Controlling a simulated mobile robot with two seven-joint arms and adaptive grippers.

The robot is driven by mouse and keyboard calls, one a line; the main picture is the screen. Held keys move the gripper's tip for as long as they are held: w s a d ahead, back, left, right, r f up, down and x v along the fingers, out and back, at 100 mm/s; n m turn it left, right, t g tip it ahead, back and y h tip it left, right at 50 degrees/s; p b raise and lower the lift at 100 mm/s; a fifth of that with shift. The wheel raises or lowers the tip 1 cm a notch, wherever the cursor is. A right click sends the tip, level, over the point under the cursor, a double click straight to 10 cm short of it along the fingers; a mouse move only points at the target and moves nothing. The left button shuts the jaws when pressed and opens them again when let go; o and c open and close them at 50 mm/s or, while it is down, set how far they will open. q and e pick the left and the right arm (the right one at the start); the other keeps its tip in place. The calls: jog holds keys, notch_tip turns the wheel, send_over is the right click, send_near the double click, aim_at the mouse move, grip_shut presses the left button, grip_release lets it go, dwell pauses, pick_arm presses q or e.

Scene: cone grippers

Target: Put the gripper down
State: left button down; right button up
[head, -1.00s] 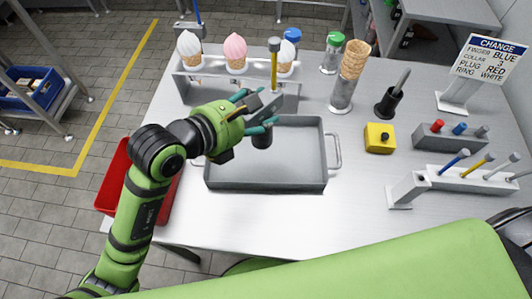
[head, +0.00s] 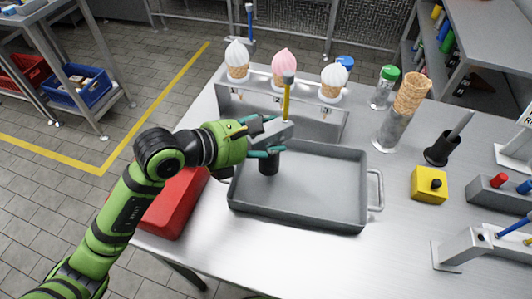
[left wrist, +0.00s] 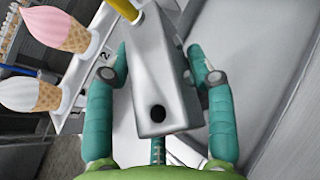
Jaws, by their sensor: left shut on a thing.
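My left gripper (head: 262,136) is shut on the grey block of the cone gripper (head: 276,133). A yellow rod with a grey tip stands up from the block, and a dark cylinder hangs beneath it. The cylinder is over the left back part of the grey tray (head: 325,215); I cannot tell if it touches the tray floor. In the left wrist view the teal fingers of my left gripper (left wrist: 157,72) lie on both sides of the grey block (left wrist: 160,85), which has a dark hole. My right gripper is not in view.
A metal rack with several ice cream cones (head: 285,68) stands behind the tray. A red bin (head: 170,205) is at the left edge of the table. To the right are a cone stack (head: 412,92), a black cup (head: 440,152) and a yellow button box (head: 429,185).

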pick_arm(q)
jog(key=shift+f+b, duration=1.4)
jog(key=shift+f, duration=0.5)
jog(key=shift+f, duration=0.15)
jog(key=shift+c, duration=2.1)
grip_release()
